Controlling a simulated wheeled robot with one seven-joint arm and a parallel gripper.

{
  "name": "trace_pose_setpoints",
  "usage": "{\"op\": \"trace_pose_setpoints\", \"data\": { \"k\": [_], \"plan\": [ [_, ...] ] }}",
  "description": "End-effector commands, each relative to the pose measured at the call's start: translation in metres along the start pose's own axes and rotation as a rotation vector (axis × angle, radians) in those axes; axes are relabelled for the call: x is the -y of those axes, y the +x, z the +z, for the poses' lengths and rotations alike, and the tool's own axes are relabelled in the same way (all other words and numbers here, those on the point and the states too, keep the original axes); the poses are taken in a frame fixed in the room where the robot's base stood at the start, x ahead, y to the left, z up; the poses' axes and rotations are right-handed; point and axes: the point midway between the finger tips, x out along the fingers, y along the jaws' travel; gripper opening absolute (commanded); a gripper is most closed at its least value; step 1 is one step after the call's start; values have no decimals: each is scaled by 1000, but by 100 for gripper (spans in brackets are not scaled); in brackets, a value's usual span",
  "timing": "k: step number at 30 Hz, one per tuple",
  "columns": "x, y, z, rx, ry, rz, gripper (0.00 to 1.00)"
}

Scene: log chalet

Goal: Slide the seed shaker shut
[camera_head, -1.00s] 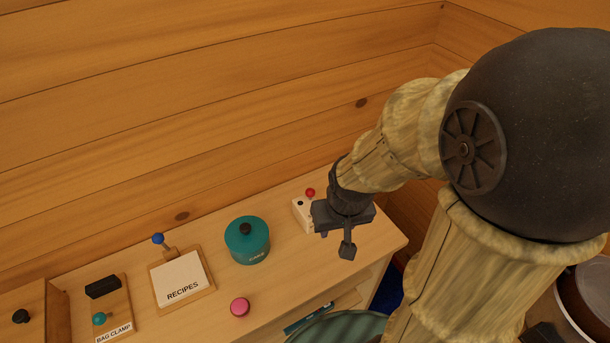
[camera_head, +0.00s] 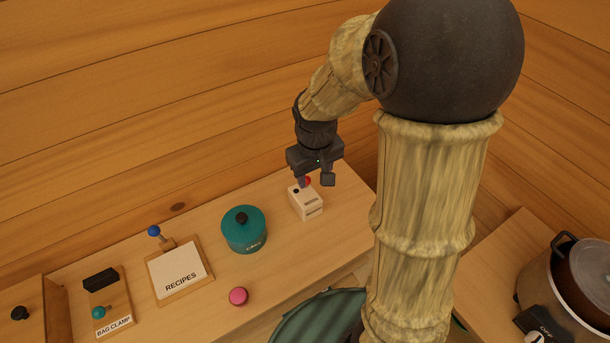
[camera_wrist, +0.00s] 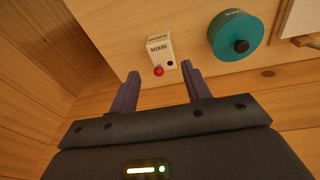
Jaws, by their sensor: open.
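The seed shaker (camera_head: 307,203) is a small white box with dark lettering on its side, standing on the wooden counter near its right end. It has a red knob (camera_head: 308,181) and a dark round spot on top, next to the knob. In the wrist view the shaker (camera_wrist: 157,50) reads "SEEDS", and its red knob (camera_wrist: 158,71) lies between the lines of my two fingers. My gripper (camera_head: 315,183) is open and empty, just above the shaker. In the head view its fingers partly hide the knob. I cannot tell whether a finger touches it.
A teal lidded tin (camera_head: 244,230) stands left of the shaker. Further left are a recipes clipboard (camera_head: 178,273) and a bag clamp board (camera_head: 108,300). A pink knob (camera_head: 238,296) is near the front. The log wall (camera_head: 150,110) rises behind; a pot (camera_head: 570,285) stands at right.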

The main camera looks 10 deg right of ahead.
Motion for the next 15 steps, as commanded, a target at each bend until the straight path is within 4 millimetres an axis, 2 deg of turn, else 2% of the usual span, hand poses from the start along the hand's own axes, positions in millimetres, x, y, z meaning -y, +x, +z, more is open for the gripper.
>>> {"op": "trace_pose_setpoints", "data": {
  "k": [1,3,7,11,15],
  "plan": [
    [-1,0,-21,16,-49,9,48],
    [-2,1,-46,40,-114,27,48],
    [-4,4,-85,77,-215,59,48],
    [-5,6,-107,99,-270,81,48],
    [-6,6,-112,106,-286,88,48]
  ]
}}
